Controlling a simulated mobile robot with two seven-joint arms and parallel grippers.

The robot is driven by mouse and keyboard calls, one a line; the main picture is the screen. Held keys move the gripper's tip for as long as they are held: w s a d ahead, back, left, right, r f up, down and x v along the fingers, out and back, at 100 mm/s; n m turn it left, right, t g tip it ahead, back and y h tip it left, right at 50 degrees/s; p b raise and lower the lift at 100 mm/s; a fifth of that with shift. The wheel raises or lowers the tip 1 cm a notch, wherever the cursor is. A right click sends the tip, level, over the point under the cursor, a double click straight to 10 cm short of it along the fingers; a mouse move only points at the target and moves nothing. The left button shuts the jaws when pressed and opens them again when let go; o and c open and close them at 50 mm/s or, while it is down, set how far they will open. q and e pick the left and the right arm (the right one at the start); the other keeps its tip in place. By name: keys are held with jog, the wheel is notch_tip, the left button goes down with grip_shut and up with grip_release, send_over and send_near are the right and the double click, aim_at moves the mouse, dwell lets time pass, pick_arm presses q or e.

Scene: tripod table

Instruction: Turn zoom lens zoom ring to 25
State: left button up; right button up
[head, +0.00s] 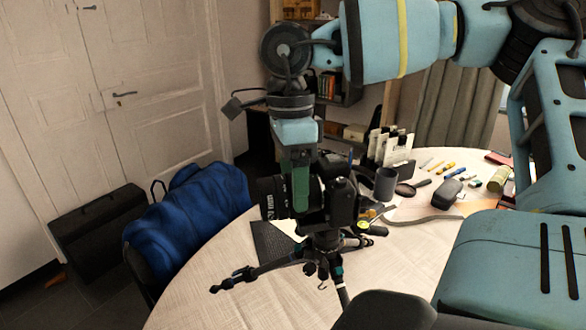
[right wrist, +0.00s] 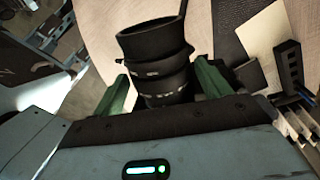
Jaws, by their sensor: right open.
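A black camera (head: 343,203) sits on a small tripod (head: 328,262) on the table, with its zoom lens (head: 270,198) pointing left. My right gripper (head: 300,190) comes down from above at the lens, its green fingers hanging beside the barrel. In the right wrist view the lens (right wrist: 155,48) stands between the two green fingers of the right gripper (right wrist: 163,88). The fingers are apart, one on each side, and gaps to the barrel appear to show. The zoom ring's number marks are too small to read. My left gripper is in neither view.
A blue jacket (head: 190,215) hangs on a chair at left.

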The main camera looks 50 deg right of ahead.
jog(key=shift+f, duration=0.5)
jog(key=c, duration=0.7)
